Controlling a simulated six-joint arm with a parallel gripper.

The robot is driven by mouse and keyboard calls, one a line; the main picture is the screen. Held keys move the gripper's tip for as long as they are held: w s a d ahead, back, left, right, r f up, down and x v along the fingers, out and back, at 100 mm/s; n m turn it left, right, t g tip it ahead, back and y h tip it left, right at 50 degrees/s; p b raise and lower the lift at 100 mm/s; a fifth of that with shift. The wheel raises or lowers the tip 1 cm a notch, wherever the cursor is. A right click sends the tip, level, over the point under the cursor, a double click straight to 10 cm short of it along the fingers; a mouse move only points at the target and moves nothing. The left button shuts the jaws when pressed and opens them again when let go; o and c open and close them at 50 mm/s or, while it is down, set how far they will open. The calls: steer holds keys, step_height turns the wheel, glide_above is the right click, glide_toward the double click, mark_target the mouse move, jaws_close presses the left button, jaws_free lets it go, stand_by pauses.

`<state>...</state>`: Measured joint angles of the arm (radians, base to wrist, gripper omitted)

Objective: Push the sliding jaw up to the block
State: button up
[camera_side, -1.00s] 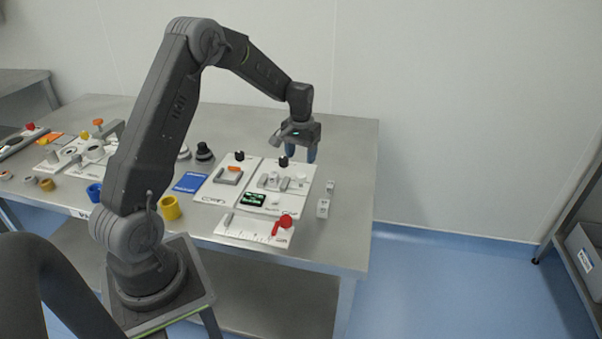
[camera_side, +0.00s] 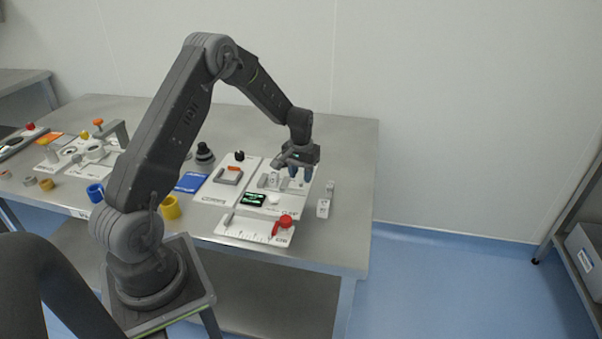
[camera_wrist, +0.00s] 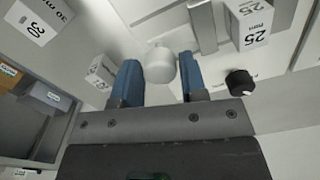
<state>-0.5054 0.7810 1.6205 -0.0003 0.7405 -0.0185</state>
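My gripper (camera_side: 300,174) is over the right part of the white gauge board (camera_side: 245,213), pointing down. Its two blue fingers are apart in the wrist view (camera_wrist: 158,80), with nothing clearly held. A white round knob (camera_wrist: 160,66) shows between them there; it also shows in the side view (camera_side: 274,199), in front of the gripper. Grey metal jaw pieces (camera_side: 263,181) stand on the board, partly hidden by the gripper; I cannot tell for sure which one slides. In the wrist view a grey jaw (camera_wrist: 203,25) stands beside a light block marked 25 (camera_wrist: 250,28).
A display (camera_side: 253,199) with green figures is on the board. Loose blocks (camera_side: 323,208) stand right of it, one marked 30 (camera_wrist: 38,18). A black knob (camera_wrist: 240,82) shows in the wrist view. A ruler board with a red knob (camera_side: 285,221) lies in front.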

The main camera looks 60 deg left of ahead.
mark_target(291, 185)
steer(key=c, duration=0.6)
steer(key=shift+s+a, duration=1.05)
steer(key=shift+a, duration=0.05)
steer(key=o, duration=1)
step_height(291, 185, up, 14)
